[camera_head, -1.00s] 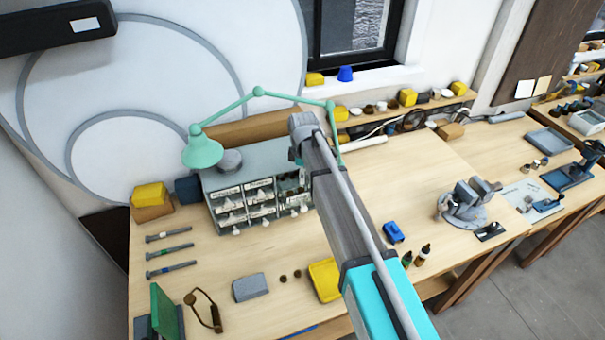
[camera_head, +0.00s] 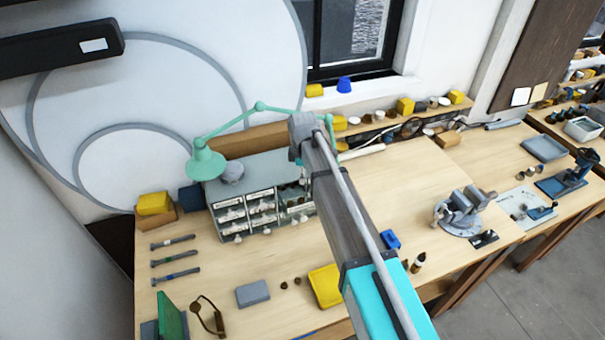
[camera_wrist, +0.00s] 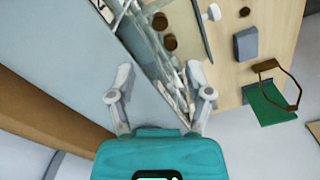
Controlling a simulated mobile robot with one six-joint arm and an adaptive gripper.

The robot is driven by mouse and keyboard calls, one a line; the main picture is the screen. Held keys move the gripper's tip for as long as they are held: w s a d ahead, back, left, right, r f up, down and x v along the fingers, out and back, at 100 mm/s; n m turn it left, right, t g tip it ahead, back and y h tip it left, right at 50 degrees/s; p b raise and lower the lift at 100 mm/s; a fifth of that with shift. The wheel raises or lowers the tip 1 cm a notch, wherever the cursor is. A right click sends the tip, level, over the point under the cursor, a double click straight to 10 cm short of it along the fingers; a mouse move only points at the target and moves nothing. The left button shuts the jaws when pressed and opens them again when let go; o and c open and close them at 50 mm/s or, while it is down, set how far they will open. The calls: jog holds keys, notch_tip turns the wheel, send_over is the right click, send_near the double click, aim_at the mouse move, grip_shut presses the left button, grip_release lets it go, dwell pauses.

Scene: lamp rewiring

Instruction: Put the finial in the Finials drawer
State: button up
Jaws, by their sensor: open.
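A grey drawer cabinet (camera_head: 245,180) stands at the back left of the bench, with rows of small labelled drawers (camera_head: 232,215) and pale knobs. The labels are too small to read, so I cannot tell which drawer is Finials. My arm hides the cabinet's right end in the head view. In the wrist view my gripper (camera_wrist: 160,85) is open, with nothing visible between its fingers. The cabinet's grey top (camera_wrist: 85,65) lies at its left and the drawer fronts run by the right finger. I cannot pick out the finial for certain.
Two small brown round pieces (camera_head: 291,281) lie between a grey box (camera_head: 253,293) and a yellow tray (camera_head: 325,286). A green lamp (camera_head: 206,164) leans over the cabinet's left end. A vise (camera_head: 460,210) stands at right.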

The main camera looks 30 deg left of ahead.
dwell(0.7)
jog(key=w+d+m, duration=0.2)
jog(key=d+m, duration=0.9)
jog(key=d, duration=1.7)
jog(key=s+d+m, duration=0.5)
jog(key=d+m, duration=0.1)
jog(key=d, duration=0.6)
jog(key=s+d+m, duration=0.4)
jog(key=d+m, duration=0.2)
jog(key=d, duration=0.7)
jog(key=shift+s+d, duration=0.3)
jog(key=shift+s, duration=0.05)
jog(key=shift+a, duration=0.1)
